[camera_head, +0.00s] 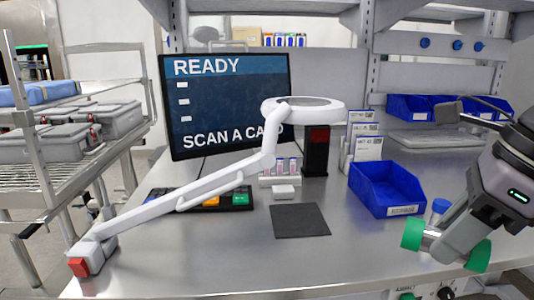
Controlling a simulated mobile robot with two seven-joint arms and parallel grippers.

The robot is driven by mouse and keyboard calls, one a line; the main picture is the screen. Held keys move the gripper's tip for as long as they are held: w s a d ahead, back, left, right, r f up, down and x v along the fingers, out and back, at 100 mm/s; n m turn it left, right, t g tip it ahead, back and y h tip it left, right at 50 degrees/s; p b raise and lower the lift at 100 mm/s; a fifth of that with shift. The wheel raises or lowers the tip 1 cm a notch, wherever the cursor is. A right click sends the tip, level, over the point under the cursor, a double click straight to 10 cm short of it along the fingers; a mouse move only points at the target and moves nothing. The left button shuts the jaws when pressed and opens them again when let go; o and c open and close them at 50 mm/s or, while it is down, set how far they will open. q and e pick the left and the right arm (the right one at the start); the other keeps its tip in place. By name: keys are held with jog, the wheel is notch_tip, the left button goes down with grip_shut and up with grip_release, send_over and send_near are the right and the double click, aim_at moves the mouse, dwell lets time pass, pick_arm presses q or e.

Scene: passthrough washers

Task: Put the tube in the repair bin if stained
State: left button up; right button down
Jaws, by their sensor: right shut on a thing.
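My right gripper (450,244) comes in from the right, low over the front right of the bench. It is shut on a tube with green ends (412,234), held crosswise. One green end sticks out on each side of the gripper, and a short metallic stretch shows beside the left one. The gripper hides the middle of the tube; no stain can be made out. A blue open bin (404,211) with a white label stands behind and left of the gripper; its label is too small to read. My left gripper is not in view.
A white magnifier lamp (215,187) stretches across the bench. A screen (225,105) reads "READY" and "SCAN A CA…", partly covered. A dark mat (299,221) lies mid-bench. A blue-topped object (440,205) is behind the tube. A cart (45,200) stands left. The front middle is clear.

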jog(key=n, duration=0.1)
jog(key=f+n+g, duration=0.1)
jog(key=shift+w+a+f+n, duration=0.2)
jog(key=shift+w+n, duration=0.1)
jog(key=shift+w, duration=0.05)
notch_tip(320, 180, down, 17)
jog(key=w+n+g+h+p, duration=0.2)
jog(key=n+g, duration=0.4)
jog(key=n, duration=1.6)
jog(key=shift+w+a+n+h+p, duration=0.35)
jog(key=shift+a+h+p, duration=0.1)
jog(key=shift+h+p, duration=0.3)
jog(key=shift+f, duration=0.1)
